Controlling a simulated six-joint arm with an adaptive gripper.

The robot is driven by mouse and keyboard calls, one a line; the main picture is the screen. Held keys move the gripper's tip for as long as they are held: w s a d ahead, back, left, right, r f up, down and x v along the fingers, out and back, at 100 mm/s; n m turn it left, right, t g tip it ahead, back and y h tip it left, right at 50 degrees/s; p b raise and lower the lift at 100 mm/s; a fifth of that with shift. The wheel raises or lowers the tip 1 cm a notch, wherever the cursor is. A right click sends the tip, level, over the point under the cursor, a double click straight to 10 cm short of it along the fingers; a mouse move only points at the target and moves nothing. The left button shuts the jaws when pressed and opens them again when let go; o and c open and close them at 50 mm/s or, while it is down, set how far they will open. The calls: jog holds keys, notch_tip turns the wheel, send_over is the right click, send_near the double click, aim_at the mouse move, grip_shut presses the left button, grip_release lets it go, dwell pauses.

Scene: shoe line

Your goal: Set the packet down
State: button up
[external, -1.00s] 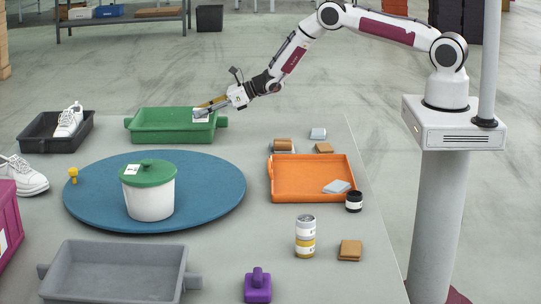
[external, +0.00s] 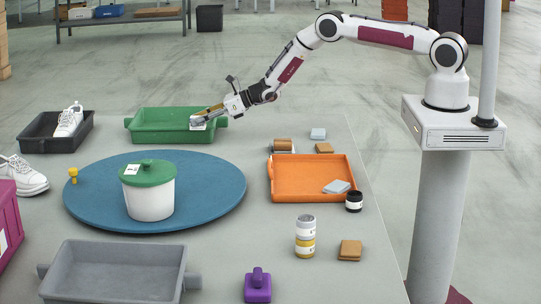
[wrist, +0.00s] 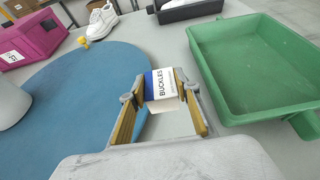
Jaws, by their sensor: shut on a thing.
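My gripper (external: 200,119) is shut on a small white packet (external: 197,124) at the near side of the green tray. In the wrist view the packet (wrist: 162,86) shows a blue end and the label "BUCKLES", and sits between the two yellow-padded fingers of my gripper (wrist: 160,100). The packet is over the grey table strip between the blue round mat (wrist: 70,100) and the green tray (wrist: 215,75). I cannot tell whether it touches the table.
A white tub with a green lid (external: 149,195) stands on the blue mat. A grey tray (external: 110,275) is at the front.

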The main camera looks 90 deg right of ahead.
jog(key=shift+f, duration=2.9)
jog(key=shift+f, duration=2.05)
jog(key=shift+f, duration=0.1)
jog(key=o, duration=1.1)
jog(key=shift+f, duration=0.1)
jog(key=shift+o, duration=0.2)
jog(key=shift+r, duration=0.2)
jog(key=shift+v, duration=6)
